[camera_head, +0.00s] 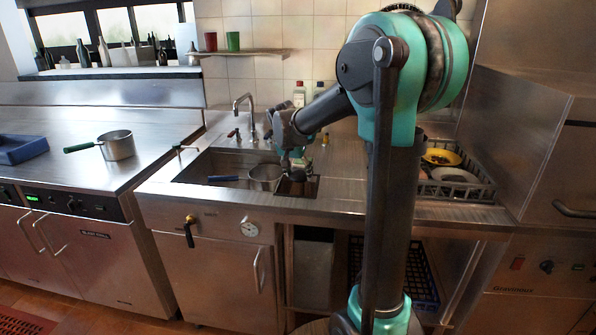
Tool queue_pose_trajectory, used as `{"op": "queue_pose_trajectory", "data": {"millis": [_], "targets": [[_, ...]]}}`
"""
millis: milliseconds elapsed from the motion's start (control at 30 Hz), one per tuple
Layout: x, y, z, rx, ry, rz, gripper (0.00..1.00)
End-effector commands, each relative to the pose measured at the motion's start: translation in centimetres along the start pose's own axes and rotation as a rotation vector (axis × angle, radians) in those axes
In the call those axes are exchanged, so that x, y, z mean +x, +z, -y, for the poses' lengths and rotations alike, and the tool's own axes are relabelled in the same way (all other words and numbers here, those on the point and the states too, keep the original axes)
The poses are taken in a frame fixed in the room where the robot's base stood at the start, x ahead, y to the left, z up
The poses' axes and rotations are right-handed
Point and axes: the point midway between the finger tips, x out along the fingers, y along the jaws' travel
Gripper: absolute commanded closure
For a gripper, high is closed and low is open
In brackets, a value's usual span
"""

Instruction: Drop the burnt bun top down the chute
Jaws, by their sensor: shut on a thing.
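My gripper (293,167) points down at the counter, just above a square dark opening, the chute (311,190), to the right of the sink. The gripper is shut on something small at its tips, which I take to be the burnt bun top. The bun is too small and too hidden by the fingers to make out its shape or colour. The opening's rim shows around and below the gripper; its far side is partly covered.
A sink (205,164) holds a blue-handled pan (264,176) left of the chute. A tap (242,110) and bottles (299,94) stand behind. A dish rack (457,190) with a yellow plate (441,157) is at right. A grey bin (313,268) stands under the counter.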

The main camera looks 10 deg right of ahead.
Motion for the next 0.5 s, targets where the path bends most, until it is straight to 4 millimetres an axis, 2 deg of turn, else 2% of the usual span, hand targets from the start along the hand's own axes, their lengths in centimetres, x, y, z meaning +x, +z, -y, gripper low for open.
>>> {"op": "queue_pose_trajectory", "data": {"millis": [133, 167, 333, 500], "targets": [[-0.01, -0.01, 0.0, 0.0, 0.0, 0.0, 0.6], [-0.01, 0.0, 0.0, 0.0, 0.0, 0.0, 0.39], [-0.01, -0.01, 0.0, 0.0, 0.0, 0.0, 0.18], [-0.02, 0.0, -0.01, 0.0, 0.0, 0.0, 0.18]]}}
